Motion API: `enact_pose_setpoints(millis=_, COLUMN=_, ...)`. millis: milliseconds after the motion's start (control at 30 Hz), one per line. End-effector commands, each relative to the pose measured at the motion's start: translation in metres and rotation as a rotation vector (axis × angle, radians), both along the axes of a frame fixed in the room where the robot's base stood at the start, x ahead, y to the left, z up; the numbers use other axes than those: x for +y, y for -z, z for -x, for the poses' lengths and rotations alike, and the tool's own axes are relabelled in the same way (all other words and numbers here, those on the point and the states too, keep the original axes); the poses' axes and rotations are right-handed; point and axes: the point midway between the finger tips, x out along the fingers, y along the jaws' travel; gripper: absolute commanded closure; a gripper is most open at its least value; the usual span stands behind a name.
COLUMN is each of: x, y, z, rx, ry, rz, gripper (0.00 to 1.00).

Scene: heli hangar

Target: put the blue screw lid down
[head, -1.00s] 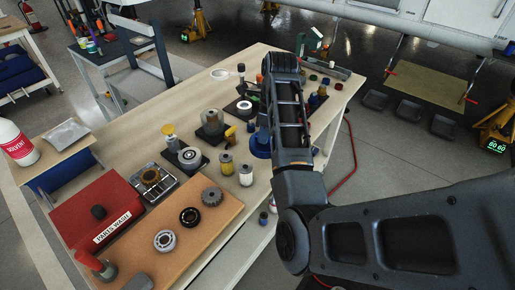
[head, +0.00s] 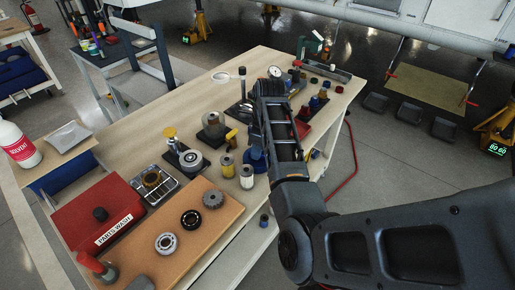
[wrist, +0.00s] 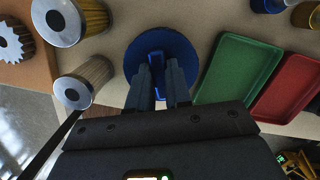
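The blue screw lid (wrist: 143,50) is a round blue disc with a raised bar across its top. It shows in the upper middle of the wrist view. My gripper (wrist: 160,68) has its two fingers on either side of the bar, closed on it. In the head view the lid (head: 257,160) shows partly behind my arm, near the front edge of the bench. I cannot tell whether its underside touches the bench top.
On the wooden bench (head: 125,150), two jars with metal tops (wrist: 83,83) (wrist: 80,20) stand left of the lid. A green tray (wrist: 238,68) and a red tray (wrist: 289,88) lie right of it. A gear (head: 212,199) sits on the brown mat.

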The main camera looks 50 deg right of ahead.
Motion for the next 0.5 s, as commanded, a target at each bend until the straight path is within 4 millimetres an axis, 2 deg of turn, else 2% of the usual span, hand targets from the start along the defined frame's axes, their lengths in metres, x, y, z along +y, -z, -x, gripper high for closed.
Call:
enact_pose_setpoints(millis=33, x=-0.0001, y=0.0003, z=0.0002, rx=0.000, ry=0.000, rz=0.000, gripper=0.78)
enact_pose_setpoints(millis=267, x=-0.0002, y=0.0002, z=0.0002, rx=0.000, ry=0.000, rz=0.000, gripper=0.56)
enact_pose_setpoints(millis=500, x=-0.0002, y=-0.0007, z=0.0001, rx=0.000, ry=0.000, rz=0.000, gripper=0.56)
